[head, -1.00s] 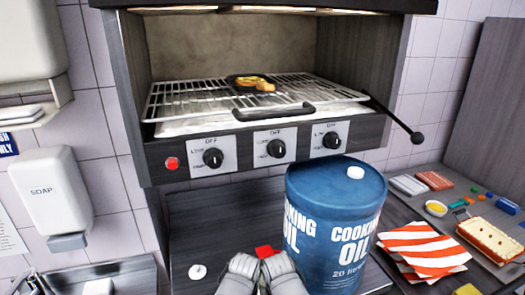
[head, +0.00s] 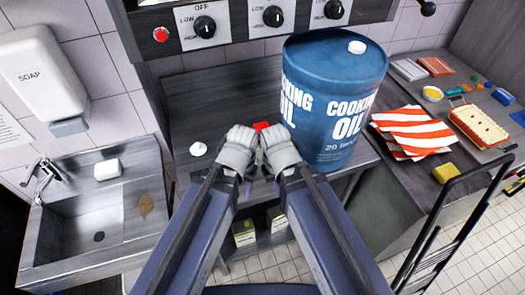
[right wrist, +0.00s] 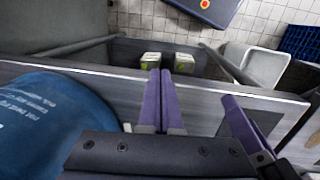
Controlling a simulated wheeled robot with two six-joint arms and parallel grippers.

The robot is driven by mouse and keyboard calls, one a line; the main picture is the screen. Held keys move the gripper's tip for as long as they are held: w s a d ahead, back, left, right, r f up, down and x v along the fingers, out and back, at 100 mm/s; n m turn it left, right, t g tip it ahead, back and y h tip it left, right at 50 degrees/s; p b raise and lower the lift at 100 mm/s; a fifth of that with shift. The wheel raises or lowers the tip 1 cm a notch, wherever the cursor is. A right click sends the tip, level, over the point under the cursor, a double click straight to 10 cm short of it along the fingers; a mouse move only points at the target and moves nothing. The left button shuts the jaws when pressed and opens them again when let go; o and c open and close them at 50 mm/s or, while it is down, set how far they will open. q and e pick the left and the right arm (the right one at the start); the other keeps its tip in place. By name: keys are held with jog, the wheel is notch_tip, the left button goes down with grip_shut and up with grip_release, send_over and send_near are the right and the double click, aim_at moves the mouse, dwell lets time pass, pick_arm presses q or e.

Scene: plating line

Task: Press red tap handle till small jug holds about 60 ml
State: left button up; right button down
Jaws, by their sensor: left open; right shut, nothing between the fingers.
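The red tap handle (head: 261,126) shows as a small red patch beside the left side of the blue cooking oil drum (head: 330,100) in the head view. My wrists cover the rest of the tap. My left gripper (head: 246,180) points down just in front and to the left of the handle; it is open, and its fingers are mostly hidden there. My right gripper (right wrist: 160,72) is shut and empty, its two purple fingers together by the counter edge in the right wrist view. I cannot make out the small jug in either view.
The counter (head: 205,100) left of the drum is clear except for a small white round thing (head: 198,149). A sink (head: 95,235) is at left. A striped cloth (head: 415,130) and a yellow sponge (head: 446,172) lie at right. Boxes (head: 244,233) stand on the shelf below.

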pick_arm(q)
jog(key=shift+r, duration=0.1)
pick_arm(e)
jog(key=shift+r, duration=0.1)
notch_tip(320, 180, up, 25)
jog(key=t+y+p, duration=0.2)
jog(key=t+p, duration=0.1)
jog(key=p, duration=2.1)
send_over(259, 127)
jog(key=s+d, duration=0.1)
jog(key=s, duration=0.3)
pick_arm(q)
notch_tip(259, 127, up, 24)
jog(key=shift+n, duration=0.3)
pick_arm(e)
jog(key=shift+w+d+f, duration=0.15)
jog(key=shift+w+f, duration=0.05)
jog(key=shift+w, duration=0.05)
pick_arm(q)
jog(key=shift+f, duration=0.2)
pick_arm(e)
jog(key=shift+f, duration=0.1)
jog(key=b+x, duration=1.3)
jog(key=shift+s+f, duration=0.1)
jog(key=shift+s, duration=0.1)
jog(key=shift+f+b, duration=0.35)
pick_arm(q)
notch_tip(259, 127, down, 14)
jog(key=shift+r, duration=0.25)
